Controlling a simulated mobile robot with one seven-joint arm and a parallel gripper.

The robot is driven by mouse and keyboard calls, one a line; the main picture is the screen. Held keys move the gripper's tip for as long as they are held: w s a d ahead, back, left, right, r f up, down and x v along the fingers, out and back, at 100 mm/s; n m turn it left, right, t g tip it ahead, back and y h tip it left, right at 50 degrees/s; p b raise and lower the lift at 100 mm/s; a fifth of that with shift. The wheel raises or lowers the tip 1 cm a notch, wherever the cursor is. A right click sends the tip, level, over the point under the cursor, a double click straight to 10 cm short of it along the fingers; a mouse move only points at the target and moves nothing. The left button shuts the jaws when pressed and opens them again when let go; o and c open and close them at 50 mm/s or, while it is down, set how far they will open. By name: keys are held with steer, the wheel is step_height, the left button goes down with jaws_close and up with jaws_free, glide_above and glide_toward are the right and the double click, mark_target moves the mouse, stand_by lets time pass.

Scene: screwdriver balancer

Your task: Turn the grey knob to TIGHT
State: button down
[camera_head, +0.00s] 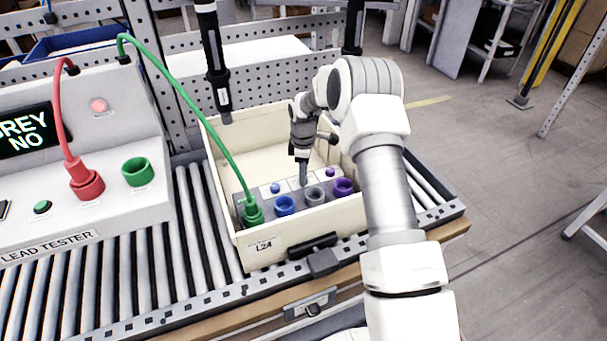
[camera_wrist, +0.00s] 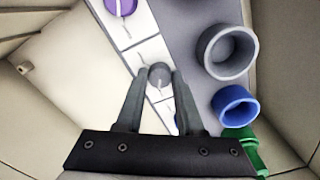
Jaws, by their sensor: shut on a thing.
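The grey knob (camera_wrist: 159,75) sits on a white marked plate of the grey panel (camera_head: 262,192) inside the cream crate (camera_head: 262,257). My gripper (camera_wrist: 160,80) is shut on it, one finger on each side, in the wrist view. In the head view my gripper (camera_head: 303,180) points down at the panel and hides the grey knob. The marks on the plate are too small to read, so the knob's setting cannot be told. A blue knob (camera_head: 275,188) is to its left and a purple knob (camera_head: 329,172) to its right.
Green, blue (camera_head: 285,205), grey (camera_head: 315,195) and purple (camera_head: 343,187) sockets line the panel's front. A green plug (camera_head: 253,214) and cable run to the lead tester (camera_head: 90,220), whose screen (camera_head: 25,130) reads "REY NO". A black tool (camera_head: 214,60) hangs above the crate's left side.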

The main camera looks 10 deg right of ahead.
steer(key=shift+m, duration=0.3)
steer(key=m+b, duration=0.2)
steer(key=m, duration=0.2)
steer(key=shift+f+b, duration=0.1)
steer(key=shift+b, duration=0.3)
steer(key=m+b, duration=0.1)
steer(key=m, duration=0.5)
steer(key=shift+m+b, duration=0.35)
steer(key=shift+m, duration=0.05)
steer(key=m, duration=0.5)
steer(key=shift+b, duration=0.3)
steer(key=m, duration=0.6)
steer(key=c, duration=0.5)
jaws_free()
